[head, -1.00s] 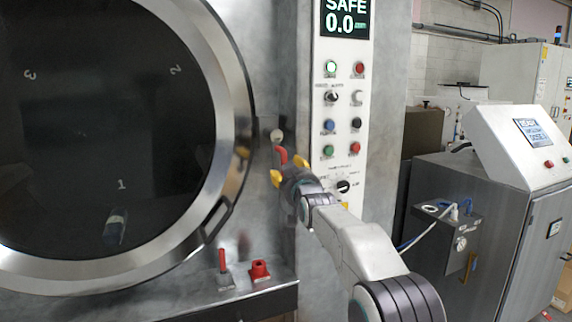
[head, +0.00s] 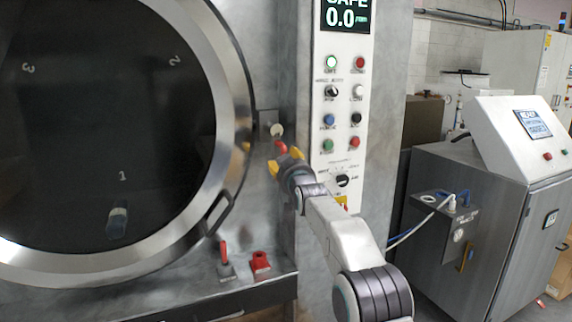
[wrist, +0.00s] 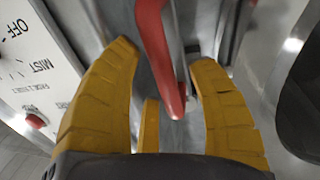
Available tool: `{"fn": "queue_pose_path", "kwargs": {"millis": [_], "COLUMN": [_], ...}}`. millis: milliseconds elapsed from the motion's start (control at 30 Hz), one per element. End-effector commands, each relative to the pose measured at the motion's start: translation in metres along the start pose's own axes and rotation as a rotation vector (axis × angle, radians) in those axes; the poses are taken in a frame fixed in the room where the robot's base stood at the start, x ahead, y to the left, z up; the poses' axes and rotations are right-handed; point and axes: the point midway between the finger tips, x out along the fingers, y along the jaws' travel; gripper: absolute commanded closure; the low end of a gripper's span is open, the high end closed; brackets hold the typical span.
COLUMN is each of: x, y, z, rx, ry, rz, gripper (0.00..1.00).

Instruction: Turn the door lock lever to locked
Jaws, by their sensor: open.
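The red door lock lever (head: 281,147) hangs beside the right rim of the round door (head: 246,120), below a pale knob (head: 277,130). In the wrist view the red lever (wrist: 157,50) runs down from the top edge, its lower end between the fingers. My gripper (head: 285,161) has yellow fingers and sits at the lever's lower end. In the wrist view my gripper (wrist: 164,65) is open, with one finger on each side of the lever.
A white control panel (head: 345,110) with several buttons and knobs is just right of the lever. A door handle (head: 217,213) is lower left. A red-handled valve (head: 224,258) and a red fitting (head: 260,262) are on the ledge below. A steel cabinet (head: 480,225) stands right.

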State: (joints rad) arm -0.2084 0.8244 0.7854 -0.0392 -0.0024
Motion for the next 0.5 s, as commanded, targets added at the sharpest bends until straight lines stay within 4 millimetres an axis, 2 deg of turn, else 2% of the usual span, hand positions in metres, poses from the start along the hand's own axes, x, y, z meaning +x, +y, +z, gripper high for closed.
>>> {"fn": "queue_pose_path", "kwargs": {"millis": [67,500], "x": [-0.0001,-0.0001], "y": [0.0000,0.0002], "z": [0.0000,-0.0001], "rx": [0.000,0.000], "ry": [0.000,0.000], "rz": [0.000,0.000], "gripper": [0.51,0.90]}}
